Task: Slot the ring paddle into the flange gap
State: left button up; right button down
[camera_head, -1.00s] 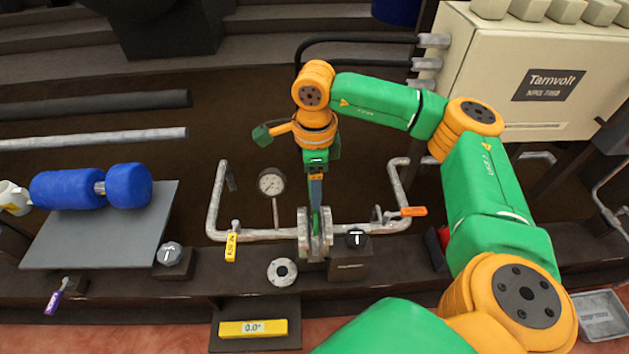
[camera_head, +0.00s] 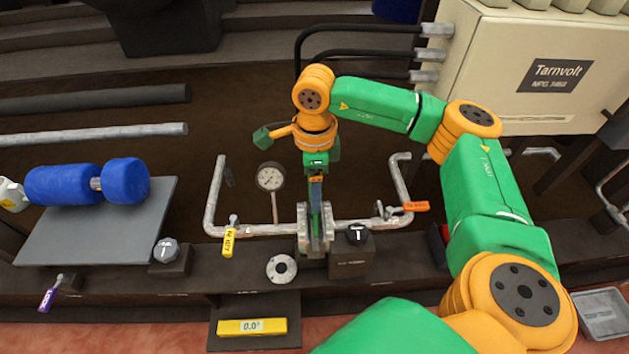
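The flange pair (camera_head: 302,232) sits in the pipe run at the middle, with a narrow upright gap between its two discs. My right gripper (camera_head: 316,178) points straight down above it. It appears shut on a thin, dark upright piece, seen edge-on, which I take for the ring paddle (camera_head: 315,198). The lower end of this piece reaches down between the flange discs. How deep it sits and whether it touches them is hard to tell. My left gripper is not in view.
A pressure gauge (camera_head: 270,177), yellow-tagged valve (camera_head: 229,241) and orange-handled valve (camera_head: 415,206) flank the flanges. A black knob (camera_head: 357,234) stands close right. A grey holed disc (camera_head: 282,268) and yellow level (camera_head: 252,327) lie in front. A cream cabinet (camera_head: 515,70) stands back right.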

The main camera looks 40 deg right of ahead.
jog(key=shift+f, duration=0.1)
jog(key=shift+f+b, duration=1.15)
jog(key=shift+f, duration=0.25)
jog(key=shift+f+b, duration=0.65)
jog(key=shift+f, duration=0.2)
grip_release()
jog(key=shift+r, duration=0.1)
